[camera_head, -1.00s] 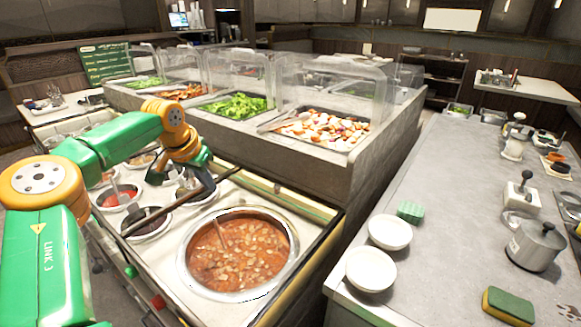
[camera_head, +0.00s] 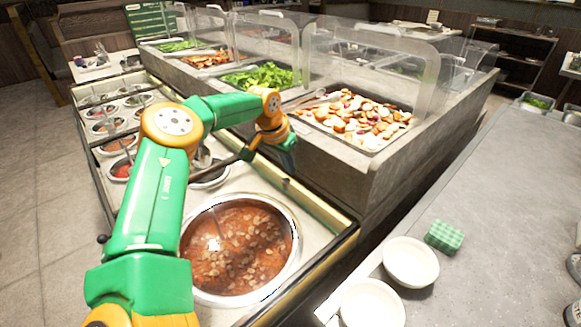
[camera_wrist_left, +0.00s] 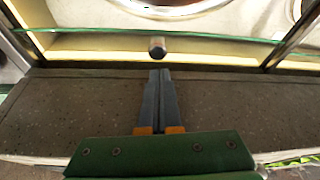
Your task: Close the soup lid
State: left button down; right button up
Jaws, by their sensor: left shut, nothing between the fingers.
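The soup well (camera_head: 238,250) is open, with red-brown soup inside, at the lower middle of the head view. Its rim shows at the top of the wrist view (camera_wrist_left: 170,12). I cannot make out a separate lid over the soup. A dark bar (camera_head: 222,163) slants above the wells behind the soup, partly behind my arm. My left gripper (camera_head: 288,152) is shut and empty beyond the soup well, by the stone ledge. In the left wrist view its closed fingertips (camera_wrist_left: 160,74) point at a small dark round end (camera_wrist_left: 157,46), with a gap between. My right gripper is not in view.
Smaller sauce wells (camera_head: 110,126) lie to the left. Clear guards (camera_head: 360,65) stand over the food trays behind. White bowls (camera_head: 410,262) and a green checked block (camera_head: 444,236) sit on the right counter, which has free room.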

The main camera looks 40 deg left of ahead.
pick_arm(q)
jog(key=shift+x, duration=0.8)
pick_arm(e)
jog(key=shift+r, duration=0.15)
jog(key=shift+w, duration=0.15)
